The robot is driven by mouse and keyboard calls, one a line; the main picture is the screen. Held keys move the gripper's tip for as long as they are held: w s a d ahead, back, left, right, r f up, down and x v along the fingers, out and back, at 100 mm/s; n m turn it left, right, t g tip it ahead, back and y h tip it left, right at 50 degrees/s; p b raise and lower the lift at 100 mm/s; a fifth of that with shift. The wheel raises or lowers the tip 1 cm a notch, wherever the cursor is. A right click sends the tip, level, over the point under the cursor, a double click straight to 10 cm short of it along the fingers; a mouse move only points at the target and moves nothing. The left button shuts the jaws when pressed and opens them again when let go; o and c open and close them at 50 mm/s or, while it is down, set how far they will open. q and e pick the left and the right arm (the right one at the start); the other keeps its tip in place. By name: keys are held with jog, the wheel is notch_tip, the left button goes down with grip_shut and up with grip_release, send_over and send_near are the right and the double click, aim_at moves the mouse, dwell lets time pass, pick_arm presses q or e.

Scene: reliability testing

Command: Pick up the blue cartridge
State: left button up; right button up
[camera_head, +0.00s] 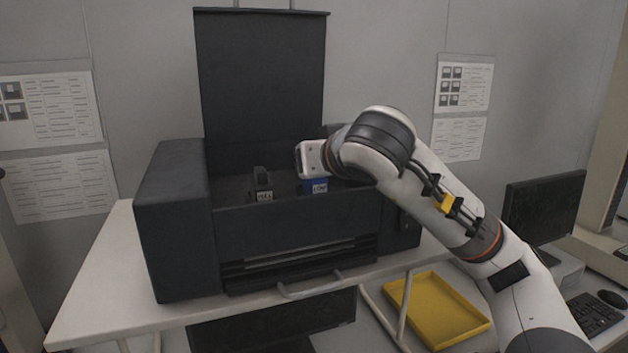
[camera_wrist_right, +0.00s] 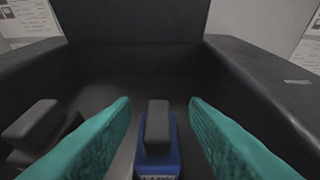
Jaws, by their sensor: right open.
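The blue cartridge (camera_head: 317,186) sits inside the open black printer (camera_head: 295,223), right of a black cartridge (camera_head: 262,184). In the right wrist view the blue cartridge (camera_wrist_right: 158,158) stands upright with a dark grey top tab (camera_wrist_right: 158,122). My right gripper (camera_wrist_right: 160,125) is open, with its two teal fingers on either side of the tab and clear gaps visible. In the head view my right wrist hangs over the blue cartridge and hides its upper part; the fingers do not show there. My left gripper is not in view.
The printer's raised lid (camera_head: 262,75) stands behind the bay, and its walls surround the cartridges. The black cartridge (camera_wrist_right: 35,125) is close to the left finger. A yellow tray (camera_head: 436,308) lies below right. A monitor (camera_head: 545,208) and keyboard (camera_head: 592,314) stand farther right.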

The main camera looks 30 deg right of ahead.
jog(key=p+x, duration=0.1)
jog(key=x, duration=0.3)
jog(key=shift+w+f, duration=0.1)
jog(key=shift+w, duration=0.05)
jog(key=shift+a, duration=0.1)
jog(key=shift+c, duration=0.3)
jog(key=c, duration=0.8)
jog(key=shift+o, duration=0.2)
